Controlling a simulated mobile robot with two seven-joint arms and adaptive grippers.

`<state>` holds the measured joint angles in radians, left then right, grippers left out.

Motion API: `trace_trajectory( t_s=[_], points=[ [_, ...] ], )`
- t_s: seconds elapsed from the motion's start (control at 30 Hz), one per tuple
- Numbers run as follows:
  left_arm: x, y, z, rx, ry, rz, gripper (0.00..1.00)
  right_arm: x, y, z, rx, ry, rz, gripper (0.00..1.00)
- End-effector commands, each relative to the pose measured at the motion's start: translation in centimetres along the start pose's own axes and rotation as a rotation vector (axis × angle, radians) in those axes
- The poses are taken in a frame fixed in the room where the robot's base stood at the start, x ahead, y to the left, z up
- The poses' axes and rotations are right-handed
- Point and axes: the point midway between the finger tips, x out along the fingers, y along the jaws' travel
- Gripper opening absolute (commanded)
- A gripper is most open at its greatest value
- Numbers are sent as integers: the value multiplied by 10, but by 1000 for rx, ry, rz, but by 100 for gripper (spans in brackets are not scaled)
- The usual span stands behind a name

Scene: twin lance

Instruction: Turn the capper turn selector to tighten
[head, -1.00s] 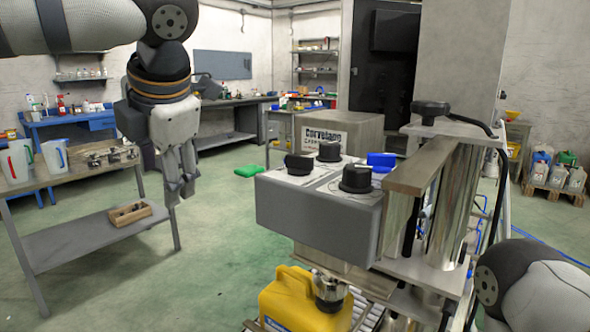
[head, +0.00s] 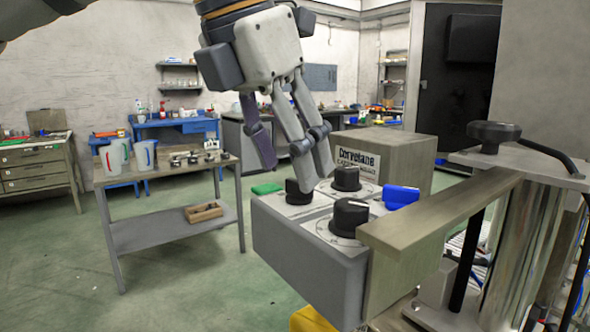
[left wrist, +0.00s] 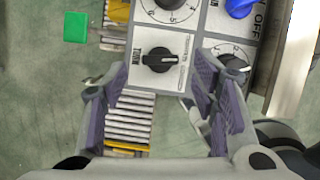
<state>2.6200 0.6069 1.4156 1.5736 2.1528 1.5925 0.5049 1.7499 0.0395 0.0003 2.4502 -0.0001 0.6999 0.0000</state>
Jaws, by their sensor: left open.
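The capper box (head: 310,260) carries several controls on its top. The turn selector is a black knob (head: 298,192) at the box's left corner. In the left wrist view the selector (left wrist: 158,60) sits on a white plate lettered "TURN", with a pale mark pointing left toward that word; the smaller lettering is too blurred to read. My left gripper (head: 292,165) is open and empty, pointing down above the selector. In the left wrist view its two purple-padded fingers (left wrist: 158,105) are apart, with the knob between and ahead of them, untouched. My right gripper is out of view.
Two numbered black knobs, one behind (head: 347,178) and one nearer (head: 349,217), and a blue switch (head: 400,196) stand close by on the box. A metal bar (head: 440,215) lies at its right. A grey side table (head: 165,180) stands left, with open floor between.

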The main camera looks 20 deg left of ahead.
Motion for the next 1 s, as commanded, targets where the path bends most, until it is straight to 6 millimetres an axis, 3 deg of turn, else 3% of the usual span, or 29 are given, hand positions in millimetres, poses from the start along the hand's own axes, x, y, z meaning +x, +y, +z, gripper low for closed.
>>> trace_trajectory(
  t_s=[0.2, 0.43, 0.47, 0.67, 0.83, 1.0],
  points=[
    [24, 0, 0, 1, -1, 1, 53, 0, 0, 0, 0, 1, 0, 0],
    [25, 0, 0, 0, -2, 2, 53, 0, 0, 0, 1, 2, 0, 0],
    [25, 0, 0, 0, -2, 2, 51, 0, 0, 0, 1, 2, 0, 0],
    [25, 0, 0, 0, -2, 2, 6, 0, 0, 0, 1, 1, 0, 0],
    [25, 0, 0, -28, -1, 16, 5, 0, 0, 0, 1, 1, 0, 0],
    [24, -3, 1, -234, -1, 104, 5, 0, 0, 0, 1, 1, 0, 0]
  ],
)
